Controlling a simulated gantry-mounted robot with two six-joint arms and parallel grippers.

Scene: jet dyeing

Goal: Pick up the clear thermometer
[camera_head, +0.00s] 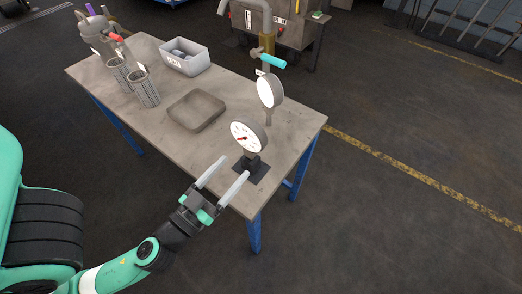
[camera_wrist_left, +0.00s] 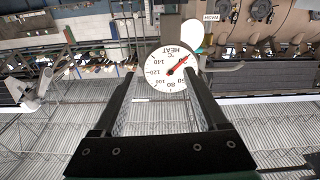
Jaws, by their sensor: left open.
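A round dial thermometer (camera_head: 246,137) with a white face and red needle stands on a dark base near the table's front right corner. In the left wrist view the same dial (camera_wrist_left: 171,68) reads "HEAT" and "°C" upside down, showing between the finger ends. A second round white dial (camera_head: 270,90), its markings not readable, stands behind it. I cannot tell which one is called clear. My left gripper (camera_head: 234,167) is open and empty, its fingertips pointing toward the front dial from the lower left. No contact with it is visible. My right gripper is not in view.
The table (camera_head: 222,78) also holds a shallow grey tray (camera_head: 197,110), a labelled bin (camera_head: 185,58), two mesh cylinders (camera_head: 144,88) and a metal vessel (camera_head: 94,28) at the far left. A pipe with a teal handle (camera_head: 271,61) rises behind the second dial.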

